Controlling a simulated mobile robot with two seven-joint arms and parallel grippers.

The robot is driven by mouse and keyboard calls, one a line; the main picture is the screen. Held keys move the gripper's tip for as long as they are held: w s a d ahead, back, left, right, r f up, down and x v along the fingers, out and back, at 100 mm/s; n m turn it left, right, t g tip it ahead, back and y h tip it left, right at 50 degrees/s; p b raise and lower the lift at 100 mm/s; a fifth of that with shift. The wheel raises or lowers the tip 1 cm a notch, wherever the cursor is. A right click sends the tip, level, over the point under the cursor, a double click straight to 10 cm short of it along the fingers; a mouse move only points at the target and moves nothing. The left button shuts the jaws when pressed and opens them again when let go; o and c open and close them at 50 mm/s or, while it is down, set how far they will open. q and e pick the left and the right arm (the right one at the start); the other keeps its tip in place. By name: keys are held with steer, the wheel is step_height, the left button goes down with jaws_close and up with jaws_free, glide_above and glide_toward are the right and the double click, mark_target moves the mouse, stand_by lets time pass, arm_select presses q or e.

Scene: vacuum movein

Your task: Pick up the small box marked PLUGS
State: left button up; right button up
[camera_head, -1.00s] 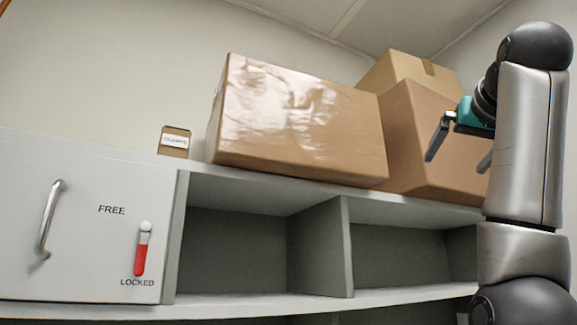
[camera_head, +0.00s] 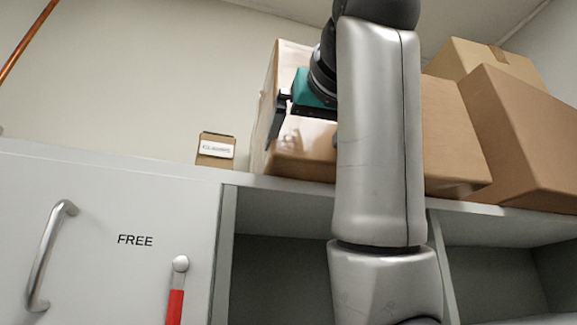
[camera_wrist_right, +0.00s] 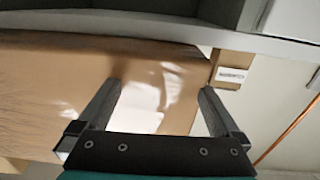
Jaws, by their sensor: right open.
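A small brown cardboard box (camera_head: 216,150) with a white label stands upright on top of the grey shelf unit, left of a large shiny box. The label's print is too small to read surely, and I cannot make out PLUGS on it. The small box also shows in the right wrist view (camera_wrist_right: 232,72), right of the fingers. My right gripper (camera_head: 305,132) is in front of the large box, to the right of the small box and apart from it. In the right wrist view its two fingers (camera_wrist_right: 160,90) are spread with nothing held between them. My left gripper is out of view.
The large box (camera_head: 303,150) is partly hidden behind my right arm. More big boxes (camera_head: 520,140) stand to the right. The shelf unit has a white door (camera_head: 100,260) with a handle (camera_head: 50,255) and a red slider (camera_head: 175,305). The top left of the small box is clear.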

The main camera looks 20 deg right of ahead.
mark_target(293, 166)
steer(key=w, duration=0.2)
steer(key=w+p, duration=0.1)
steer(key=w, duration=0.1)
steer(key=w+p, duration=0.1)
steer(key=w, duration=0.1)
steer(key=shift+w+d, duration=0.25)
steer(key=shift+w, duration=0.45)
steer(key=w+p, duration=0.3)
steer(key=w, duration=0.1)
steer(key=shift+d+r, duration=0.25)
steer(key=shift+d, duration=0.15)
steer(key=shift+w+f, duration=0.1)
steer(key=shift+w, duration=0.35)
steer(key=shift+s, duration=0.1)
steer(key=shift+c, duration=0.5)
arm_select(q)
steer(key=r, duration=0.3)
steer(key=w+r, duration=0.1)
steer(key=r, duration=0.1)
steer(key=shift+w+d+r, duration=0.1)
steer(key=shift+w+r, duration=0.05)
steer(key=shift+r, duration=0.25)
arm_select(e)
steer(key=c, duration=1.4)
steer(key=shift+r, duration=0.2)
